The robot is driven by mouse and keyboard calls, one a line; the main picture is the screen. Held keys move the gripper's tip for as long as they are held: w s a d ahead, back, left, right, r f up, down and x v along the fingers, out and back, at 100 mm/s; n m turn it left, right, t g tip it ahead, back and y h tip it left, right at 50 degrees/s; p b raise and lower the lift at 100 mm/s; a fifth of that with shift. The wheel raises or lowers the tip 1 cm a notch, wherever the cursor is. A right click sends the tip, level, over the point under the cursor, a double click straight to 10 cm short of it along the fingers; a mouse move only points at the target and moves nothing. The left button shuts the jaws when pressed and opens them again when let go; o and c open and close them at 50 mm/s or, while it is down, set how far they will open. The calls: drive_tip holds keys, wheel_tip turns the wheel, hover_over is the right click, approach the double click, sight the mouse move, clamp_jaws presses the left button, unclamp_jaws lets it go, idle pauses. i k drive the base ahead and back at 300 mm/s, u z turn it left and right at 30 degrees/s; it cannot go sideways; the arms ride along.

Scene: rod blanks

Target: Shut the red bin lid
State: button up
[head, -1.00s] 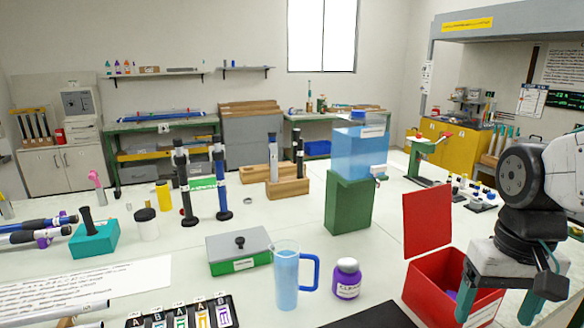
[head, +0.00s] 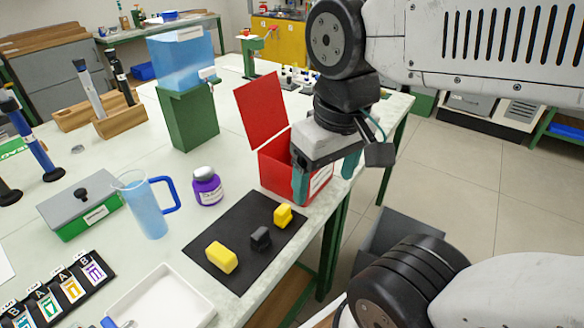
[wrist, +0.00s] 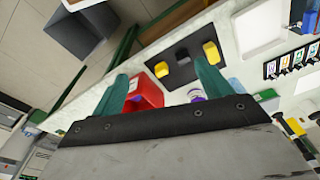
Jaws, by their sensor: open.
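The red bin (head: 275,170) stands near the table's right edge in the head view, with a white label on its front. Its red lid (head: 262,110) is raised, standing up and tilted back at the bin's left rear side. My gripper (head: 327,182) is open and empty, its teal fingers in front of the bin and hiding part of it. In the wrist view the red bin (wrist: 148,92) shows between the fingers of my gripper (wrist: 160,80), nearer the left one. The lid cannot be made out clearly there.
A black mat (head: 235,235) with yellow and dark blocks lies in front of the bin. A purple-labelled jar (head: 207,188), a blue jug (head: 150,208) and a green stand with a blue tank (head: 190,115) stand to the left. Floor lies beyond the right edge.

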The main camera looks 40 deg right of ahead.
sight(260, 101)
drive_tip(key=u, duration=1.3)
drive_tip(key=k, duration=0.4)
drive_tip(key=z, duration=1.4)
drive_tip(key=i, duration=0.5)
